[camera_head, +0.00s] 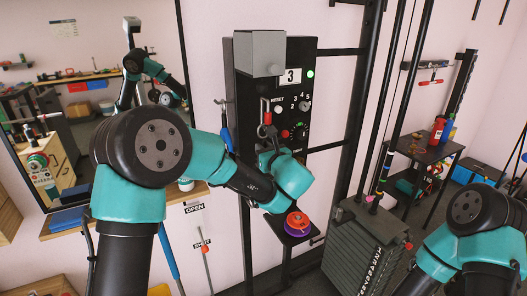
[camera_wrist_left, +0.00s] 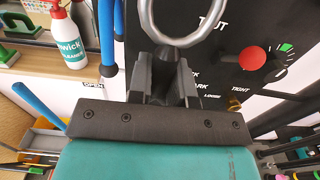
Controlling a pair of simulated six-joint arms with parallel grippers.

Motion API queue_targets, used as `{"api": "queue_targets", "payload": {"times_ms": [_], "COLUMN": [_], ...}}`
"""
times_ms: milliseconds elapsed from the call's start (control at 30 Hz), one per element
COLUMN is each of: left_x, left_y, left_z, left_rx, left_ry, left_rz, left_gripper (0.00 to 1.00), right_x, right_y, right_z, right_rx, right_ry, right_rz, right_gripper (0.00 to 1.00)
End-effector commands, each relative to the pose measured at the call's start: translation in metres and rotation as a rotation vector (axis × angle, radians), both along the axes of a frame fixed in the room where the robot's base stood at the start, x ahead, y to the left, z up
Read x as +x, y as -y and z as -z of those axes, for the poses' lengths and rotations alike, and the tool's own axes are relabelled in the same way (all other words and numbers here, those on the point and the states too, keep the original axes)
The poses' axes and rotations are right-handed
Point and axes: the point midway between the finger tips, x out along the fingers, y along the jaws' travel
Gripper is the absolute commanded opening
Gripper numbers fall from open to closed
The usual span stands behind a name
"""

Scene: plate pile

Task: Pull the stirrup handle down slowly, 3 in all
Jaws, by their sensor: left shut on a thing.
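The stirrup handle shows in the left wrist view as a grey metal ring (camera_wrist_left: 184,44), its top cut off by the frame edge. My left gripper (camera_wrist_left: 168,62) is shut on the low part of the ring. In the head view, my left gripper (camera_head: 268,138) is in front of the black panel (camera_head: 297,92), below a small red link (camera_head: 266,118); the ring is hard to make out there. The panel's counter (camera_head: 293,76) reads 3, and a green light (camera_head: 310,73) is lit beside it. My right gripper is out of view; only part of that arm shows.
A red and purple round piece (camera_head: 297,222) sits on a small black plate below my left gripper. A grey weight stack (camera_head: 365,255) stands to the right, with upright black rods. In the left wrist view, a red knob (camera_wrist_left: 243,60) is on the panel and a spray bottle (camera_wrist_left: 68,40) stands left.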

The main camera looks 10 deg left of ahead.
Motion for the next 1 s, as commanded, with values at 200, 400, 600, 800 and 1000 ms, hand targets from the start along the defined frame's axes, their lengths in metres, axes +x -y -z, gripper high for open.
{"api": "queue_targets", "payload": {"times_ms": [200, 400, 600, 800, 1000], "left_x": [0.0001, 0.0000, 0.0001, 0.0000, -0.0022], "left_y": [-0.0001, -0.0001, -0.0001, 0.0000, 0.0020], "left_z": [-0.0018, -0.0017, -0.0021, -0.0031, -0.0032], "left_rx": [0.000, -0.001, 0.000, 0.000, 0.000], "left_ry": [-0.004, -0.004, -0.004, -0.001, -0.001], "left_rz": [0.000, 0.000, 0.000, 0.000, 0.001], "left_gripper": [0.00, 0.23, 0.42, 0.49, 0.49], "right_x": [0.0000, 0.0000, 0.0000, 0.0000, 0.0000], "right_y": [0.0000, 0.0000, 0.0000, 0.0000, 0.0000], "right_z": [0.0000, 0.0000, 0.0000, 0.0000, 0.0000], "right_rx": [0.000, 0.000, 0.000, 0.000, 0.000], "right_ry": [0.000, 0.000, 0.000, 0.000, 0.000], "right_rz": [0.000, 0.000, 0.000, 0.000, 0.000], "right_gripper": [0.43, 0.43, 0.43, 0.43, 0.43]}}
